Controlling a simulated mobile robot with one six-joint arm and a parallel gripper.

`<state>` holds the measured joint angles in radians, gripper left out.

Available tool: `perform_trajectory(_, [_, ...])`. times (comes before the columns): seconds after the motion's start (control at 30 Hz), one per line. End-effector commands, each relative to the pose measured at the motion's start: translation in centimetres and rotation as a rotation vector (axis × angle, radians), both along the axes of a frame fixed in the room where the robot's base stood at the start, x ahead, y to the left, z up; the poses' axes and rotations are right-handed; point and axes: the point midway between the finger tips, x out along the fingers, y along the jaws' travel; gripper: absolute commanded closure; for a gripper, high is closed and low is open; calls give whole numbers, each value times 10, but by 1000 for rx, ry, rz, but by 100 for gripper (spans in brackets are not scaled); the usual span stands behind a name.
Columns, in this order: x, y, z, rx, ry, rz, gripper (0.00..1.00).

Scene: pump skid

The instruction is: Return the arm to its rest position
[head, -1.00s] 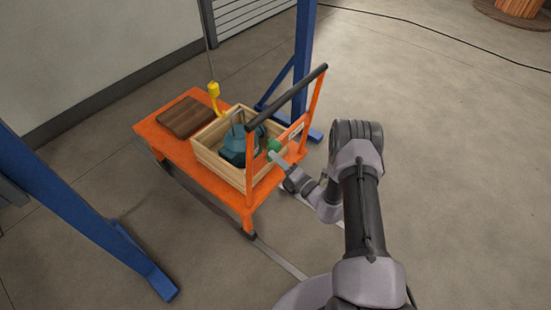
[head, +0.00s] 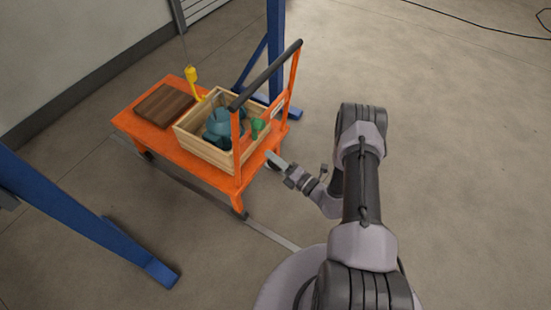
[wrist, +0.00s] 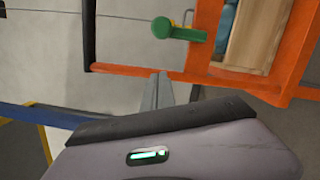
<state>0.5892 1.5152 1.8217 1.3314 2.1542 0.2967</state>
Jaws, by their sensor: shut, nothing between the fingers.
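My gripper (head: 272,158) is shut and empty in the head view, just to the right of the orange cart's handle frame and apart from it. In the wrist view my gripper's fingers (wrist: 156,90) are together, with the cart's orange frame (wrist: 150,74) behind them. My arm reaches up from the bottom right of the head view and bends down towards the cart.
The orange cart (head: 128,122) carries a wooden crate (head: 203,152) with a teal pump (head: 218,122), a brown board (head: 164,104) and a yellow hook (head: 191,75). A green handle (wrist: 178,31) is near the frame. Blue gantry legs (head: 85,218) flank the cart.

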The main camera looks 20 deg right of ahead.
Motion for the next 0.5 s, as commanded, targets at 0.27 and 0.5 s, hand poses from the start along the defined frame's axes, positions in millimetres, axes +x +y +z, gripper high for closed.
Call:
perform_trajectory(0.27, [-19, -9, -1, 0, 1, 2, 100])
perform_trajectory(0.5, [-19, -9, -1, 0, 1, 2, 100])
